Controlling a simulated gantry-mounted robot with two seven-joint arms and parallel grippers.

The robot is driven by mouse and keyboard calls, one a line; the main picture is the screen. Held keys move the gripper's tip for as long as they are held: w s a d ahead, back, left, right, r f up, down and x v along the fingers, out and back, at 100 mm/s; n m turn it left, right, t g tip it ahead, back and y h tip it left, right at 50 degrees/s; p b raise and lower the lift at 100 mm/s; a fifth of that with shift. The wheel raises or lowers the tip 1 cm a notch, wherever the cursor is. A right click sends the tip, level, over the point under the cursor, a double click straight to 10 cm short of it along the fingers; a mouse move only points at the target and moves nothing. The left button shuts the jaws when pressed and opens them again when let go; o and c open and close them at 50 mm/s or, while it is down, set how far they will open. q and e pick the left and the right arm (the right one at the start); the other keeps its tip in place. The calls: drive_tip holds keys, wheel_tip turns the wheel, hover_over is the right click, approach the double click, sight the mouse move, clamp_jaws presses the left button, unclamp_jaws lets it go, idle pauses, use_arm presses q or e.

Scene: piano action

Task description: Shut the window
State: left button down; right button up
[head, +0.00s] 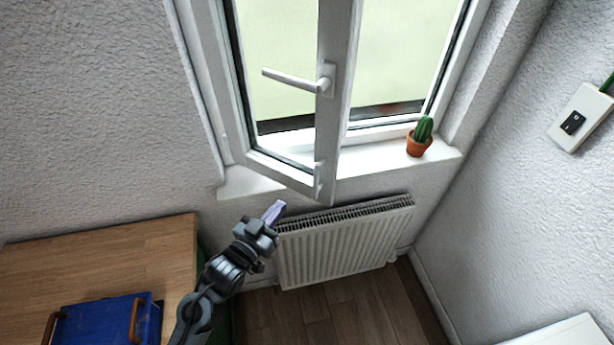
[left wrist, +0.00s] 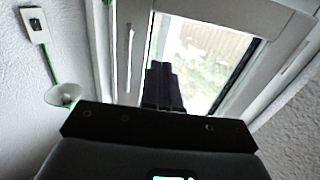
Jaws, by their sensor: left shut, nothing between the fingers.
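The white window sash (head: 335,110) stands open, hinged at its left side and swung into the room. Its white handle (head: 292,80) sticks out to the left from the sash's free edge. The window frame (head: 205,80) is set in the wall behind. My left gripper (head: 274,212) is shut and empty, below the sash's lower edge and in front of the radiator's left end, apart from the sash in the picture. In the left wrist view its dark fingers (left wrist: 163,85) point toward the window glass (left wrist: 205,60). My right gripper is not in view.
A potted cactus (head: 419,138) stands on the right of the sill (head: 375,157). A white radiator (head: 345,245) is below. A wooden table (head: 100,262) with a blue tray (head: 105,322) is at lower left. A switch plate (head: 580,118) is on the right wall.

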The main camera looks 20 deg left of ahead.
use_arm(q)
approach(311, 165)
drive_tip(key=w, duration=0.2)
drive_tip(key=w+d+p, duration=0.1)
drive_tip(key=w, duration=0.2)
drive_tip(key=shift+r, duration=0.1)
drive_tip(key=shift+w+d, duration=0.1)
drive_tip(key=shift+w, duration=0.75)
drive_tip(key=shift+w, duration=0.1)
